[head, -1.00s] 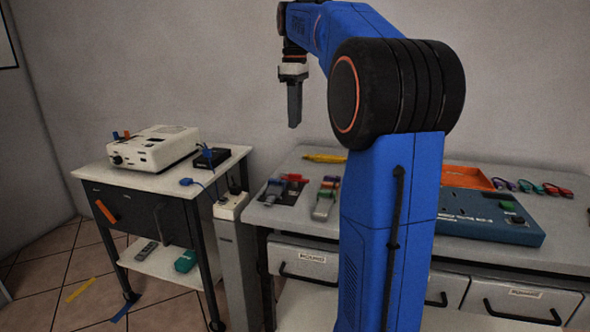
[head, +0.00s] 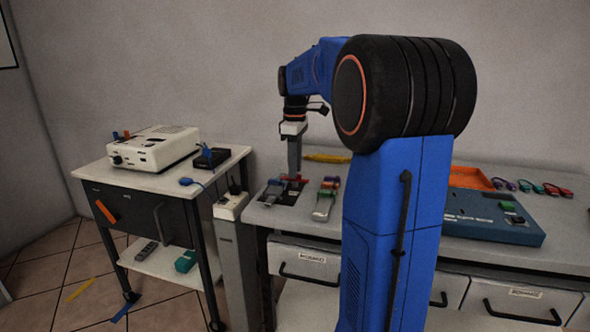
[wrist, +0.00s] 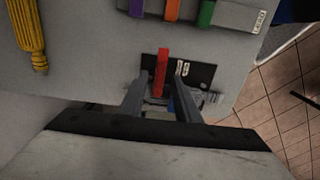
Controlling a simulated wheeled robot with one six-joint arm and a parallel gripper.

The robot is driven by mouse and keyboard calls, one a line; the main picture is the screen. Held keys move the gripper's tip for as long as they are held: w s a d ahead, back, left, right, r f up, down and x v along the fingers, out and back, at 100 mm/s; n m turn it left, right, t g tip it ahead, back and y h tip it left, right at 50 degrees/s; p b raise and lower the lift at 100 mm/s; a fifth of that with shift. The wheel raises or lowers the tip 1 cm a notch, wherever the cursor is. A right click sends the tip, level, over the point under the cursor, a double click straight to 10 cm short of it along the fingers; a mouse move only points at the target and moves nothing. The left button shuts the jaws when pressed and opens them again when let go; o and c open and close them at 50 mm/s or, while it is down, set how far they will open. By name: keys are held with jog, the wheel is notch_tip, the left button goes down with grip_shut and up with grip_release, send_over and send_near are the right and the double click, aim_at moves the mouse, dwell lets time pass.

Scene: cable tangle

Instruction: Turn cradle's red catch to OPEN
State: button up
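The cradle's dark base plate (head: 275,200) lies at the left end of the long bench. The red catch (wrist: 162,66) is a narrow bar and shows clearly in the wrist view on the dark plate (wrist: 207,74). Small white markings on the plate are too small to read. My gripper (head: 294,172) points straight down above the cradle. In the wrist view my gripper (wrist: 159,80) is open, its two fingers apart, with the red catch appearing between them. I cannot tell whether the fingers touch it. The lower part of the cradle is partly hidden by the fingers.
A grey strip with coloured clips (head: 325,200) lies just right of the cradle. A blue-green box (head: 490,220) and orange tray (head: 470,178) are farther right. A cart with a white device (head: 155,148) stands left.

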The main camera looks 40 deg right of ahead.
jog(key=shift+f, duration=0.6)
grip_shut()
